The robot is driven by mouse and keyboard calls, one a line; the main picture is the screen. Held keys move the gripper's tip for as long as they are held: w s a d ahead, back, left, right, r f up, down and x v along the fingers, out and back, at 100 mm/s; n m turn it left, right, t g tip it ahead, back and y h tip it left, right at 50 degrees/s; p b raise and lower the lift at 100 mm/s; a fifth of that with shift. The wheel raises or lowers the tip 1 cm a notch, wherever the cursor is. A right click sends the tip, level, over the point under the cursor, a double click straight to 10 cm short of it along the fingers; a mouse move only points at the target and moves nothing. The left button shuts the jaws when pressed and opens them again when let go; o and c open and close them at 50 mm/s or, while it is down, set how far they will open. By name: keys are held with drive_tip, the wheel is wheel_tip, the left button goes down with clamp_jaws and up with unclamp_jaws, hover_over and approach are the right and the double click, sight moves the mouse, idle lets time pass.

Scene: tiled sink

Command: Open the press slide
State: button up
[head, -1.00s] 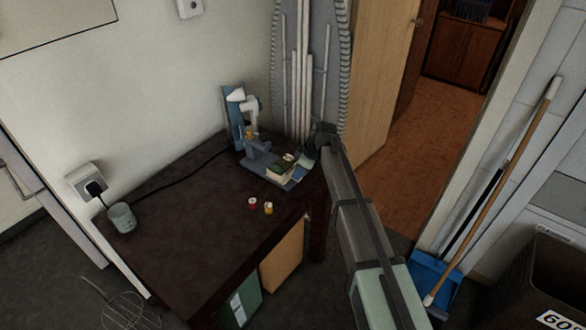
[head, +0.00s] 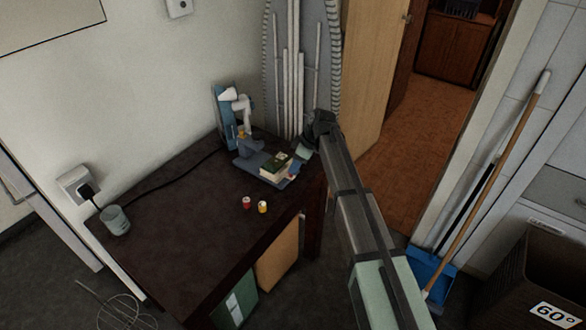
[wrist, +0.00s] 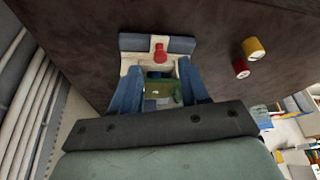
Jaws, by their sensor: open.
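A small blue-grey press (head: 246,149) with a white upper part stands at the back right of a dark table. Its front carries a cream and green block (head: 272,167); I cannot tell which part is the slide. In the wrist view a cream part with a red knob (wrist: 159,52) lies ahead, with a green piece (wrist: 170,90) nearer to me. My gripper (wrist: 160,82) is open, its two blue fingers apart on either side of the green piece. I cannot tell whether they touch it. In the head view my gripper (head: 306,151) is just right of the block.
A red spool (head: 246,203) and a yellow spool (head: 263,207) stand in front of the press. A cup (head: 115,220) is at the table's left end. An ironing board (head: 303,60) leans behind the press. The middle of the dark table (head: 180,225) is clear.

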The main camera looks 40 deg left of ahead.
drive_tip(key=v, duration=0.9)
drive_tip(key=shift+r, duration=0.35)
drive_tip(key=shift+d, duration=0.1)
drive_tip(key=s+d+f+m+h, duration=0.1)
drive_tip(key=s+d+f+m, duration=0.35)
drive_tip(key=d+f, duration=0.65)
drive_tip(key=s+d+f+m+h, duration=0.25)
drive_tip(key=d+f+m, duration=0.35)
drive_tip(key=d+f, duration=0.45)
drive_tip(key=s+d+f+m+h, duration=0.1)
drive_tip(key=s+d+f+m, duration=0.45)
drive_tip(key=d+f, duration=0.55)
drive_tip(key=s+d+f+m+g, duration=0.2)
drive_tip(key=s+d+f, duration=0.5)
drive_tip(key=s+d, duration=0.6)
drive_tip(key=s+d+f+m+g, duration=0.3)
drive_tip(key=s+d+f, duration=0.5)
drive_tip(key=s+d, duration=0.5)
drive_tip(key=shift+d+m, duration=0.25)
drive_tip(key=shift+m, duration=0.05)
